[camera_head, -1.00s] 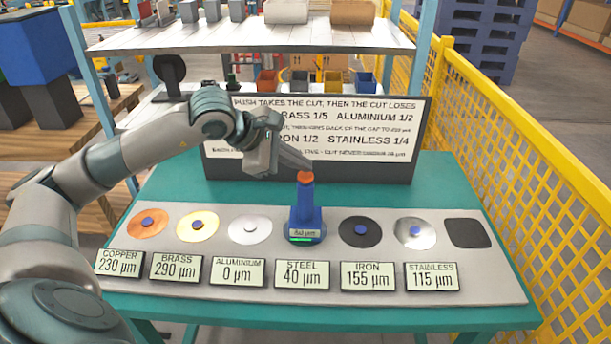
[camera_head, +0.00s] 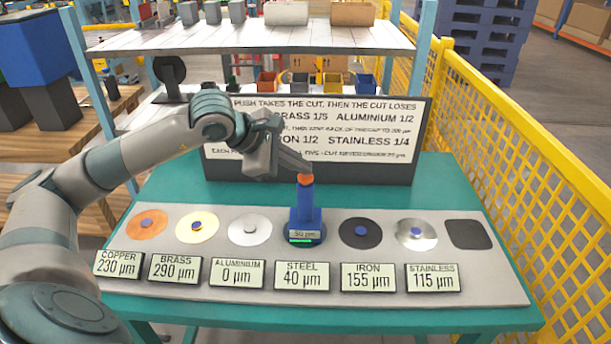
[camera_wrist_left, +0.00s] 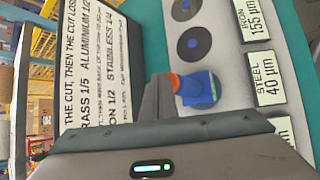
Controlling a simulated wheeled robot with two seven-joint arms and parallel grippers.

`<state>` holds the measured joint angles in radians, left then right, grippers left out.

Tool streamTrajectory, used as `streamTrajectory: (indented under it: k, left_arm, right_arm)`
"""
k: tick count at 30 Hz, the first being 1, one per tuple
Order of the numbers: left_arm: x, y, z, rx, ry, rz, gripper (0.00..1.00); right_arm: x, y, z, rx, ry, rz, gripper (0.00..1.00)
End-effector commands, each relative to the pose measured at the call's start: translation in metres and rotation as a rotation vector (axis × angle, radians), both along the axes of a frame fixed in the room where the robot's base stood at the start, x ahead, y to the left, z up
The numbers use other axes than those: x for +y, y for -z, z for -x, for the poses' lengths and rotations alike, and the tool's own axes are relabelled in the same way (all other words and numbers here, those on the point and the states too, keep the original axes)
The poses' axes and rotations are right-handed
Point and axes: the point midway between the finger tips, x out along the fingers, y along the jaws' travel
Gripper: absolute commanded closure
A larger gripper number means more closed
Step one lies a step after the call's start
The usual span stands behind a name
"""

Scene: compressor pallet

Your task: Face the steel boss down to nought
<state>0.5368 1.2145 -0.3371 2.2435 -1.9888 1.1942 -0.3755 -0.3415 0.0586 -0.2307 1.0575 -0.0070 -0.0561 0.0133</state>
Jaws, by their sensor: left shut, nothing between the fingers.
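The blue facing tool (camera_head: 305,215) with an orange cap (camera_head: 305,179) stands upright at the steel place, behind the STEEL plate (camera_head: 302,275), which reads 40 µm. The tool hides the steel boss under it. A small display (camera_head: 304,234) on the tool has a lit green bar below it; its digits are too small to read surely. My left gripper (camera_head: 303,167) is shut and empty, its tips at the orange cap; I cannot tell whether they touch. In the left wrist view the shut fingers (camera_wrist_left: 158,97) point at the tool (camera_wrist_left: 197,88). My right gripper is out of view.
Copper (camera_head: 147,223), brass (camera_head: 197,226), aluminium (camera_head: 250,229), iron (camera_head: 360,232) and stainless (camera_head: 416,234) discs lie in the row. Aluminium reads 0 µm. A dark square pad (camera_head: 468,234) is at the right end. A rule board (camera_head: 390,165) stands behind; a yellow fence (camera_head: 540,190) is right.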

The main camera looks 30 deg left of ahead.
Motion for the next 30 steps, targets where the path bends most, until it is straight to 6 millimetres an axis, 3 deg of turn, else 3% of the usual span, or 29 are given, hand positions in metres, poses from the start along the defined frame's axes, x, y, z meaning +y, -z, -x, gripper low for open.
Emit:
streamTrajectory:
  k: [30]
  left_arm:
    - [-0.0001,0.0095,0.0002,0.001,0.000,-0.001,1.00]
  right_arm:
    - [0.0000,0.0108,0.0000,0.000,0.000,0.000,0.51]
